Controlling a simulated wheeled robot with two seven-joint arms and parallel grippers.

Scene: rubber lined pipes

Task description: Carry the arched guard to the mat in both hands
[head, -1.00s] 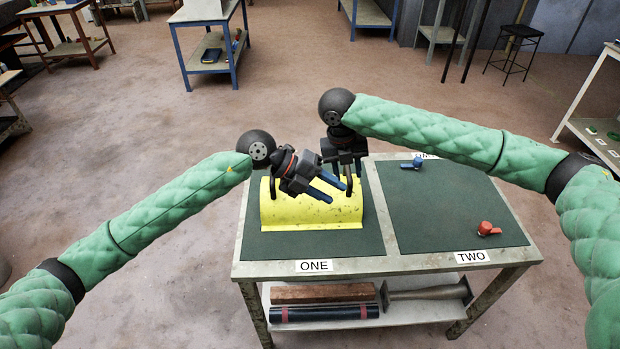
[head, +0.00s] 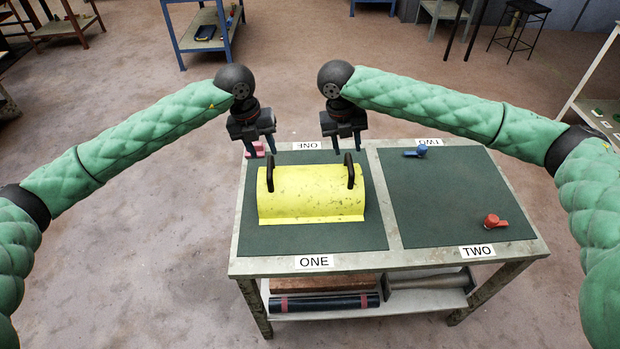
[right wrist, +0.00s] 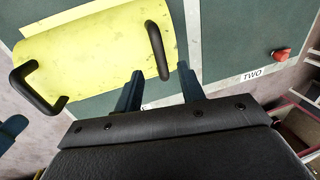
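The yellow arched guard (head: 310,192) lies on the dark green mat marked ONE (head: 290,240), with black handles at its left (head: 269,172) and right (head: 349,171) ends. Another dark green mat, marked TWO (head: 440,200), is to the right. My left gripper (head: 261,153) points down, open and empty, above and behind the left handle. My right gripper (head: 347,150) is open and empty, close above and behind the right handle. In the right wrist view the fingers (right wrist: 158,88) are spread and the right handle (right wrist: 157,50) stands just beyond them, not gripped.
A blue valve-like piece (head: 420,151) and a red one (head: 493,220) lie on mat TWO. A pink piece (head: 256,149) is near the back left corner of mat ONE. The middle of mat TWO is clear. The lower shelf (head: 420,301) holds pipes and a brown block.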

